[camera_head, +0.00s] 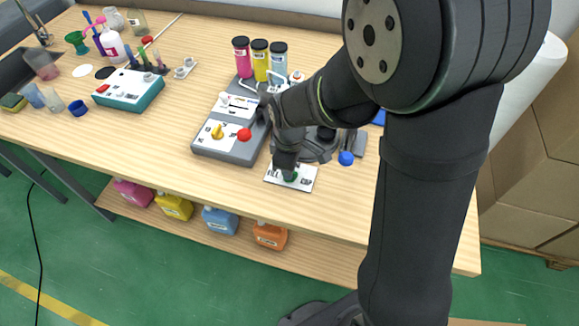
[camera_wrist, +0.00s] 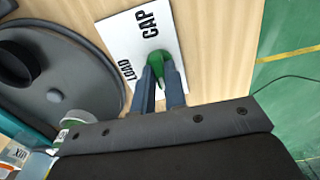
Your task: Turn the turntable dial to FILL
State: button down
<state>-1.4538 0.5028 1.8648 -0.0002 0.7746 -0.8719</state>
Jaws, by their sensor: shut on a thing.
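The green turntable dial (camera_wrist: 158,57) sits on a white label plate (camera_wrist: 120,40) in the wrist view. The words LOAD and CAP are readable there; FILL is not visible. My gripper (camera_wrist: 161,76) is shut on the dial, with one finger on each side of it. The dial's narrow end lies between the fingers, so which label it faces is hard to tell. In the head view the plate (camera_head: 305,184) lies near the table's front edge, and my gripper (camera_head: 287,168) comes down on the dial from above, mostly covering it.
The grey turntable (camera_wrist: 60,70) with a dark round holder lies left of the plate in the wrist view. In the head view a grey dispenser (camera_head: 230,150) with yellow and red knobs stands left of my gripper. A blue knob (camera_head: 346,158) is at its right.

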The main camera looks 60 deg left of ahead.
jog(key=shift+r+n, duration=0.1)
jog(key=shift+n, duration=0.2)
jog(key=c, duration=1.5)
grip_release()
jog(key=shift+o, duration=0.2)
notch_tip(320, 180, up, 17)
jog(key=shift+r, duration=0.2)
jog(key=shift+f, duration=0.1)
notch_tip(320, 180, down, 17)
jog(key=shift+f, duration=0.2)
